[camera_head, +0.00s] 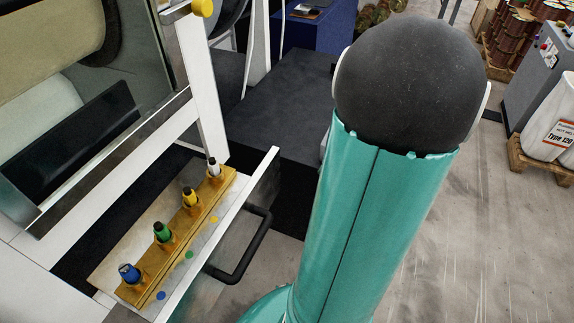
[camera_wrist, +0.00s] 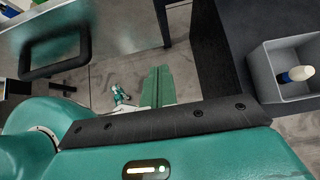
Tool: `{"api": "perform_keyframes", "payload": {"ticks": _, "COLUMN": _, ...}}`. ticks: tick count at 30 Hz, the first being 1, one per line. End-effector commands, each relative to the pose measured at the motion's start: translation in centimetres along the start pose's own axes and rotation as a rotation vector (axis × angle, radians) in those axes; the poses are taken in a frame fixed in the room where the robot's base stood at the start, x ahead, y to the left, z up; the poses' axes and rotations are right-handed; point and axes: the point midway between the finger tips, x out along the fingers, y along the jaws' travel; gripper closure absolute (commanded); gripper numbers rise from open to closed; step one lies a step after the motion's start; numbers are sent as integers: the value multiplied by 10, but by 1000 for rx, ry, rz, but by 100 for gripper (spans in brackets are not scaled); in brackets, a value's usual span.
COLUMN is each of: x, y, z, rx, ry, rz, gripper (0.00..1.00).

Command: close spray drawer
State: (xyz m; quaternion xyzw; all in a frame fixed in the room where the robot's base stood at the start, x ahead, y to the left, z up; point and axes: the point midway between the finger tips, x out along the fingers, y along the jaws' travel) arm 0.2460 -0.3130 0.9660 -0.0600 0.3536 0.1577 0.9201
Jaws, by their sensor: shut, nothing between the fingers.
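The spray drawer (camera_head: 262,167) stands pulled out from the white machine in the head view, its top open. Inside, a tan rack (camera_head: 143,294) holds several small bottles with blue, green, yellow and white tops. A black bar handle (camera_head: 264,243) sticks out from its metal front. In the wrist view the handle (camera_wrist: 24,66) shows at the upper left on the grey front panel (camera_wrist: 125,28). My gripper (camera_wrist: 158,70) shows its green fingers together in the middle of the wrist view, right of the handle and apart from it in the picture. The head view does not show the gripper.
My teal arm blocks the middle of the head view. Bare concrete floor (camera_head: 480,230) lies to the right.

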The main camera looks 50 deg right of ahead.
Motion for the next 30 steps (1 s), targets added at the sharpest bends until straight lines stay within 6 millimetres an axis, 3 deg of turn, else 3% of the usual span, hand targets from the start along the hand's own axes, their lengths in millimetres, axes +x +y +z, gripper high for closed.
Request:
{"api": "perform_keyframes", "payload": {"ticks": 5, "x": 18, "y": 0, "z": -3, "rx": -1, "ry": 1, "rz": 4, "gripper": 100}}
{"api": "perform_keyframes", "payload": {"ticks": 18, "x": 101, "y": 1, "z": 0, "rx": -5, "ry": 2, "rz": 4, "gripper": 100}}
{"api": "perform_keyframes", "payload": {"ticks": 24, "x": 121, "y": 2, "z": 20, "rx": -6, "ry": 2, "rz": 2, "gripper": 100}}
{"api": "perform_keyframes", "payload": {"ticks": 30, "x": 127, "y": 2, "z": 26, "rx": -3, "ry": 2, "rz": 0, "gripper": 100}}
